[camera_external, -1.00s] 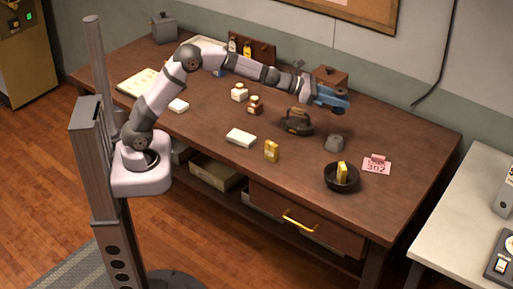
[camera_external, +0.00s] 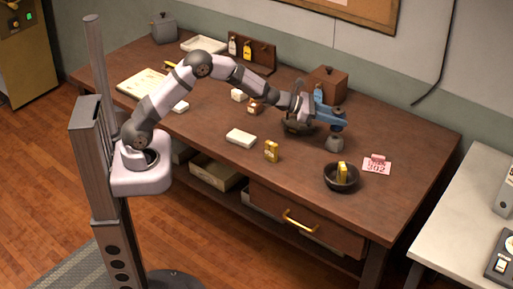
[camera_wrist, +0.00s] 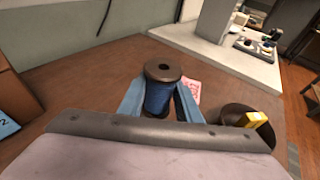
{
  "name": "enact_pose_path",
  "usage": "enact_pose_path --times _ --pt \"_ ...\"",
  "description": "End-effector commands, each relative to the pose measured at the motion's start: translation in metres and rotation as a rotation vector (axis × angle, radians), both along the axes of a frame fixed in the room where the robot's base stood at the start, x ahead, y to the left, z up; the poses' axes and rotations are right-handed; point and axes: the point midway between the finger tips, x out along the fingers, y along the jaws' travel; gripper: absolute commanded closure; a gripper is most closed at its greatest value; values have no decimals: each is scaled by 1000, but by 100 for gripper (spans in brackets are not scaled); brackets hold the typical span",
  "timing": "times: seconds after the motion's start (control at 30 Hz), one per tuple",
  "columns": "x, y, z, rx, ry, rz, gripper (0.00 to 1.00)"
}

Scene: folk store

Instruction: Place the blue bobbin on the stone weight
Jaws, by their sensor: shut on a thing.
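The blue bobbin (camera_wrist: 161,92) has dark round ends and blue thread, and stands upright between my fingers in the wrist view. My gripper (camera_wrist: 160,105) is shut on it. The bobbin is hard to make out there among the blue fingers. I cannot tell whether it touches the weight. The weight is hidden in the wrist view.
A dark bowl (camera_external: 341,180) with a yellow box (camera_external: 342,171) in it stands in front, and a pink tag (camera_external: 376,166) lies to the right. A dark iron (camera_external: 297,124) is close on the left. A brown wooden box (camera_external: 327,84) stands behind. The table's right end is clear.

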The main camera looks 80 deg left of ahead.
Motion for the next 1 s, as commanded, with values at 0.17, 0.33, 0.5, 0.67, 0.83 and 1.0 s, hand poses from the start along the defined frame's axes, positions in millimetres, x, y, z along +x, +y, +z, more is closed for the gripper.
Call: enact_pose_path --times 0.17,0.33,0.5,0.67,0.83,1.0 --pt "-1 0 -18 -2 5 0 91" --pt "0 0 -34 -2 2 1 91" --pt "0 0 -37 -1 0 1 91" --pt "0 0 -37 0 0 1 91" --pt "0 0 -41 0 0 0 91" --pt "0 0 -39 -1 1 0 50"
